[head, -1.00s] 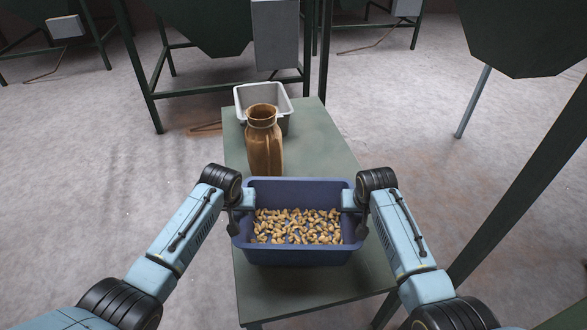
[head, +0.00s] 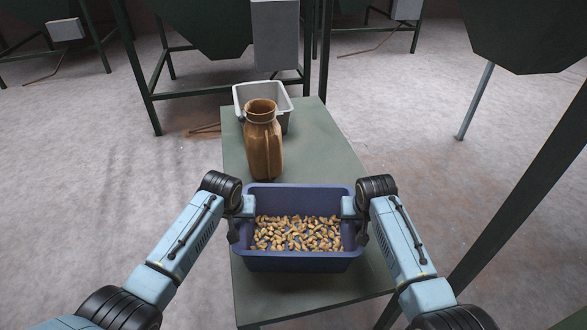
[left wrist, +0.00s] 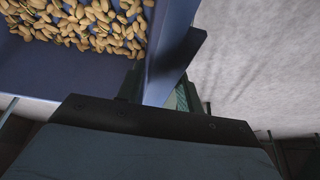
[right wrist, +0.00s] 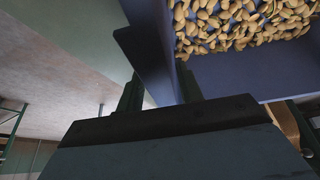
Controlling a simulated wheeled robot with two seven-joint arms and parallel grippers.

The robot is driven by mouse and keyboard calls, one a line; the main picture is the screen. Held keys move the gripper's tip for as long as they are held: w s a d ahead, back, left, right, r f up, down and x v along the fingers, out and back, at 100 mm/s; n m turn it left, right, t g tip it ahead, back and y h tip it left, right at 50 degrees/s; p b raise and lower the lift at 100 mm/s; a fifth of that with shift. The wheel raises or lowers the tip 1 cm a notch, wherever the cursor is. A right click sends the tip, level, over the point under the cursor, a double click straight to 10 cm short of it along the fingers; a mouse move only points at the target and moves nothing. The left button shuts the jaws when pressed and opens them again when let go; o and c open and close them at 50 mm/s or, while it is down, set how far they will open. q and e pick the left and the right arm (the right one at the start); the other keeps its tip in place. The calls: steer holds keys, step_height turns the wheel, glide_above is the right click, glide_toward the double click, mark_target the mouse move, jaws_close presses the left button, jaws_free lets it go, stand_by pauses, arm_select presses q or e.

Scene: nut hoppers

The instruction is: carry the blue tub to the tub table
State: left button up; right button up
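In the left wrist view the fingers straddle the tub wall (left wrist: 166,50). In the right wrist view the fingers also straddle the wall (right wrist: 150,40). I cannot identify the tub table.
A brown jug (head: 263,150) stands on the green table (head: 325,150) just beyond the tub. A grey bin (head: 285,98) stands behind it. Green hopper frames (head: 160,80) stand at the back, and a dark post (head: 520,185) slants at the right. Floor on the left is clear.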

arm_select(q)
steer(key=shift+o, duration=1.3)
steer(key=shift+r, duration=0.1)
arm_select(e)
steer(key=shift+o, duration=1.3)
steer(key=shift+r, duration=0.1)
arm_select(q)
steer(key=v, duration=1.2)
arm_select(e)
steer(key=v, duration=1.2)
